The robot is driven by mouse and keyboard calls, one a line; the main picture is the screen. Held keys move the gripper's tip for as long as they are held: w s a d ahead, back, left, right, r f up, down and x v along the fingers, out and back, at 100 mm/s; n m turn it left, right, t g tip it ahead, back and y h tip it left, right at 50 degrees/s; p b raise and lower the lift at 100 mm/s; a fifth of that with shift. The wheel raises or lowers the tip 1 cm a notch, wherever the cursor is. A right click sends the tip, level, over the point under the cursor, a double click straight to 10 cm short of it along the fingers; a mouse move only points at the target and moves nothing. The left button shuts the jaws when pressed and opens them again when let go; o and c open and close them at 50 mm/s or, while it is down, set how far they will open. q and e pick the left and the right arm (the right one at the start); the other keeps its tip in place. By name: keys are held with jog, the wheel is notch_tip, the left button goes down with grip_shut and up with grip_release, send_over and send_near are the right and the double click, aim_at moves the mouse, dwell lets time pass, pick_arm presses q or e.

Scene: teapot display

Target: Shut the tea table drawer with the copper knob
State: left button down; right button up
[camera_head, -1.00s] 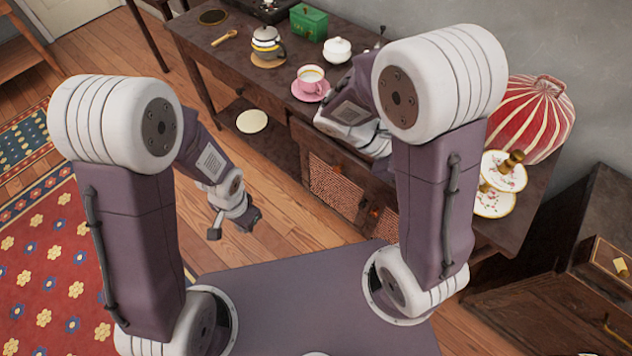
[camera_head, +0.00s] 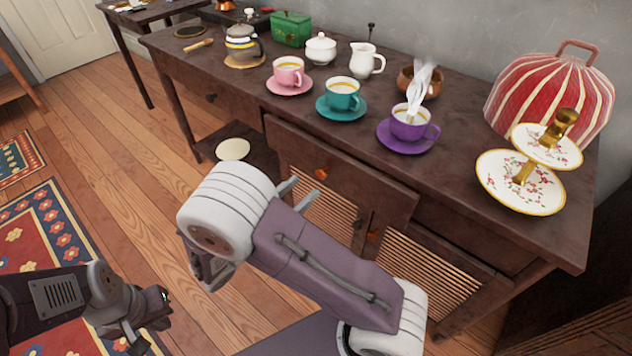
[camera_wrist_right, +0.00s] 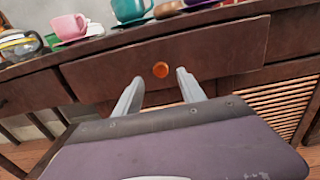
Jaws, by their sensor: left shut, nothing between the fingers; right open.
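The tea table (camera_head: 455,180) is dark wood. Its middle drawer (camera_head: 385,192) has a round copper knob (camera_head: 321,174), and the drawer front stands out a little from the table's front. My right gripper (camera_head: 296,194) is open and empty in front of this drawer. In the right wrist view, the fingers (camera_wrist_right: 160,76) point at the drawer front (camera_wrist_right: 220,55), with the copper knob (camera_wrist_right: 160,70) between them in the picture; contact cannot be told. My left gripper (camera_head: 150,328) is shut and empty at the lower left, away from the table.
Slatted doors (camera_head: 430,265) are below the drawer. Open floor (camera_head: 120,150) lies left.

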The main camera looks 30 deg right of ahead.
aim_at(319, 174)
jog(key=x, duration=0.1)
jog(key=b+x, duration=0.1)
jog(key=x, duration=0.1)
jog(key=b+x, duration=0.1)
jog(key=x, duration=0.1)
jog(key=shift+d+f, duration=0.1)
jog(key=shift+f, duration=0.15)
jog(key=shift+w+d+r, duration=0.2)
jog(key=shift+w+d, duration=0.05)
jog(key=shift+d, duration=0.25)
grip_shut()
dwell(0.6)
